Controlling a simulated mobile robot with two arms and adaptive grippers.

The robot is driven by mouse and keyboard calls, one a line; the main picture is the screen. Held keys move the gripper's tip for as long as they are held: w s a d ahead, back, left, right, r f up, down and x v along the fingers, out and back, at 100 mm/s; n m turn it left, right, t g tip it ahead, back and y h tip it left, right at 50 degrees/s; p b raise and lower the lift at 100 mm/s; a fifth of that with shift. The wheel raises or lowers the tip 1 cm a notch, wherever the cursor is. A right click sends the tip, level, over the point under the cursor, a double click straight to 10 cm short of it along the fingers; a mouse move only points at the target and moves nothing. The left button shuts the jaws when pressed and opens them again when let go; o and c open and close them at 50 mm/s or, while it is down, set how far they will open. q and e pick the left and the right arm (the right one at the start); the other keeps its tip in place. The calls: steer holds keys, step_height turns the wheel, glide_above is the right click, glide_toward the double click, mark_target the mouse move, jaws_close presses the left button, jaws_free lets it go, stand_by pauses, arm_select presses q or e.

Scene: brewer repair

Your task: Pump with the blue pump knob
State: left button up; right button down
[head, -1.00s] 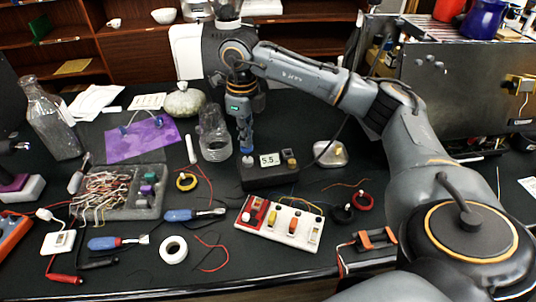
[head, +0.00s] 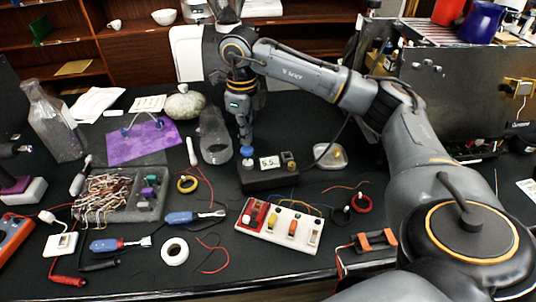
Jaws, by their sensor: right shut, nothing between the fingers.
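The blue pump knob (head: 248,151) sticks up from the left end of a black box (head: 270,180) with a small lit display (head: 269,162). My right gripper (head: 246,140) points straight down over the knob. It is shut with nothing between its fingers. Its fingertips are at the top of the knob; I cannot tell whether they touch it. The knob stands clear above the box top. My left gripper does not show.
A glass bottle (head: 214,138) stands close left of my right gripper. A clear dish (head: 330,156) lies right of the box. A white switch strip (head: 278,226) lies in front. A parts tray (head: 148,212) and screwdrivers lie left. Bare table shows between them.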

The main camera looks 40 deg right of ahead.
mark_target(247, 148)
steer(key=shift+f, duration=0.2)
steer(key=shift+f+b, duration=1.3)
steer(key=shift+f, duration=0.4)
steer(key=shift+r+p, duration=1.25)
steer(key=shift+r, duration=0.6)
